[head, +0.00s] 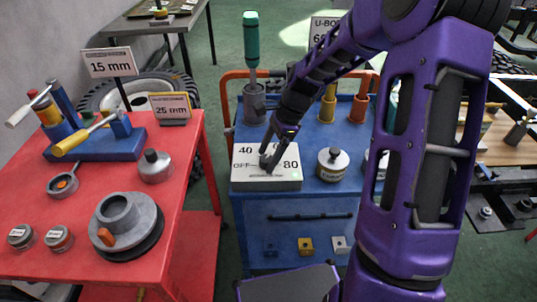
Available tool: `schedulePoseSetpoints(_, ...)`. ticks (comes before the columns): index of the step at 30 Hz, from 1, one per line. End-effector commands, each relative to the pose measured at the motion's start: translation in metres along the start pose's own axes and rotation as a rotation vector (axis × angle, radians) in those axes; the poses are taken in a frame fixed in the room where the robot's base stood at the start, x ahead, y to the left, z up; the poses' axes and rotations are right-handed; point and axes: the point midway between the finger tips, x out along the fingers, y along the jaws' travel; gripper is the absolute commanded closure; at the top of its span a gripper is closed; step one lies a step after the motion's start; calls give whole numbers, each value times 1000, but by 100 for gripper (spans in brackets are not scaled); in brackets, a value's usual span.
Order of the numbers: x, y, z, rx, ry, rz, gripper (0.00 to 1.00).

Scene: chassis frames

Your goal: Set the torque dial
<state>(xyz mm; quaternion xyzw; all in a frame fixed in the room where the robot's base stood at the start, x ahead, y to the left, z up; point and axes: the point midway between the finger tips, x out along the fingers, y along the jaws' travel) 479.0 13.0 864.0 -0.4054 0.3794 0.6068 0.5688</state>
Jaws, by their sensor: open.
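The torque dial is a white box (251,181) on the near left part of the blue cart's top. Its upper face is printed with "40", "80" and "OFF", and a small green spot shows near its right side. My gripper (268,163) points down at the middle of this face, at the dark dial knob. The fingers are open and hide most of the knob, so I cannot tell its setting or whether the fingers touch it. My purple arm reaches in from the right and covers part of the cart.
The blue cart (290,236) also holds a round labelled canister (332,164), a green-handled tool (251,45) in a grey holder, and orange and yellow posts. A red table (188,228) with clamps and gauges stands at left. A narrow floor gap separates them.

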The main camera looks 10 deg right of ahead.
Motion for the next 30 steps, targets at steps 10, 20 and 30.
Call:
schedulePoseSetpoints(10,0,0,0,0,0,0,69)
schedulePoseSetpoints(20,-1,0,0,-3,0,1,100)
schedulePoseSetpoints(30,-3,-1,1,-109,1,47,100)
